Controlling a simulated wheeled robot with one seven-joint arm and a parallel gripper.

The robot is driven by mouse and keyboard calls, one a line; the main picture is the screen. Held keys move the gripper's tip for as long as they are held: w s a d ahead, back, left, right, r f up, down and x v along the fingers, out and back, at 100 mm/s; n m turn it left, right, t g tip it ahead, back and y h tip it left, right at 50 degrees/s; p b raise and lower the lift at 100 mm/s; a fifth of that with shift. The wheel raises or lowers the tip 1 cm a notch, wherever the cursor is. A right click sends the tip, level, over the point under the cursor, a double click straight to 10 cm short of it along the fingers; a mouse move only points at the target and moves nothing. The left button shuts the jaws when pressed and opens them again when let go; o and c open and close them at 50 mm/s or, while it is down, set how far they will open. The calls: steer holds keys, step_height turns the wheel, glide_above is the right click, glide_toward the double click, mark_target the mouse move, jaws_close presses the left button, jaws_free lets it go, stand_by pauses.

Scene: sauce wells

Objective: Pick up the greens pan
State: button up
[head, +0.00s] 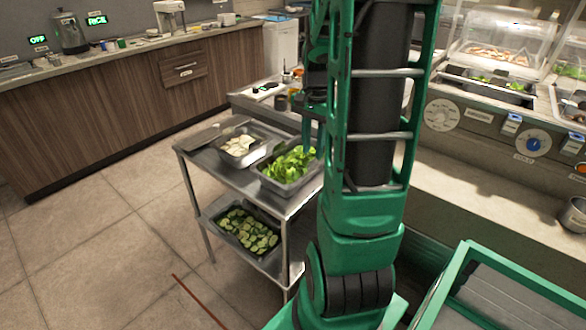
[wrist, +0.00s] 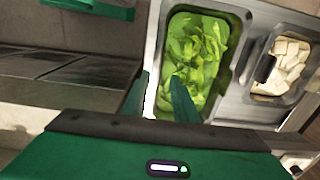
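The greens pan (head: 284,188) is a metal pan of leafy greens on the top shelf of a steel cart, at its right end in the head view. In the wrist view the greens pan (wrist: 239,45) lies just beyond my fingertips. My gripper (wrist: 160,76) is open, with its two green fingers apart near the pan's near left edge. One finger overlaps the greens and the other appears outside the pan wall. I cannot tell whether either touches the pan.
A pan of white pieces (head: 239,144) stands beside the greens on the cart (head: 207,160). A pan of cucumber slices (head: 246,232) is on the lower shelf. A steel counter (head: 450,160) with sauce wells runs along the right. The tiled floor left of the cart is clear.

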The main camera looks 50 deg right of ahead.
mark_target(313, 160)
steer(key=shift+d+f, duration=0.15)
steer(key=shift+f, duration=2.45)
jaws_close()
